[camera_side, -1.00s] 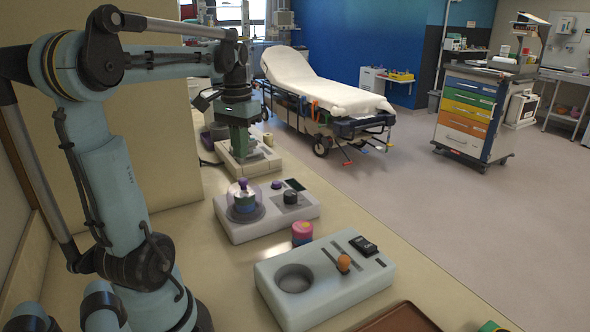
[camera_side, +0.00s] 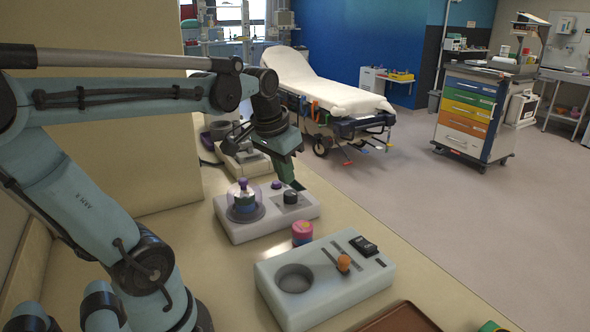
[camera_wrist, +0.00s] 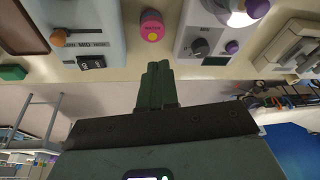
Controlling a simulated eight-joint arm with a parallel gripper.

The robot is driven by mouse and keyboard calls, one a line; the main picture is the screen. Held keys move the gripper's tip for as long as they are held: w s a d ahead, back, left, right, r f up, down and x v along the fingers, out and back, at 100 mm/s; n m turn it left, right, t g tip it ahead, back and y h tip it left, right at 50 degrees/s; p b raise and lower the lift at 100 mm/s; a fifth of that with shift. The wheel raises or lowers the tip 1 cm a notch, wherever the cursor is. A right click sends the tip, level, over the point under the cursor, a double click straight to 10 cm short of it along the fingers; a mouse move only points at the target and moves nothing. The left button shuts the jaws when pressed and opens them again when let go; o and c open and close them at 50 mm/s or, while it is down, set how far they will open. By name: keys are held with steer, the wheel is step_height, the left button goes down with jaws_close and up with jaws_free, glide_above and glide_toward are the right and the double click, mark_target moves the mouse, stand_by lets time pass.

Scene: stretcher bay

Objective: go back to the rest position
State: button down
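My gripper (camera_side: 291,176) is in the air just above the back right part of the white device with the clear dome (camera_side: 246,203). In the wrist view the green fingers (camera_wrist: 158,82) lie close together with nothing seen between them. A pink canister (camera_side: 302,232) stands on the bench between the two devices, and it also shows in the wrist view (camera_wrist: 152,27). My arm reaches across from the left.
A pale device with a round well and an orange-knobbed slider (camera_side: 343,263) stands at the front. A brown tray (camera_side: 400,318) is at the bench's front edge. Another device (camera_side: 243,160) stands behind my gripper. A stretcher (camera_side: 325,92) and drawer cart (camera_side: 470,112) stand beyond.

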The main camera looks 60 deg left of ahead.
steer(key=d+f+m+t+h, duration=0.1)
steer(key=d+f+m+t, duration=0.2)
steer(key=d, duration=0.9)
steer(key=shift+d+f+t, duration=0.15)
steer(key=shift+f+t, duration=0.25)
steer(key=shift+f, duration=0.2)
steer(key=shift+s, duration=0.15)
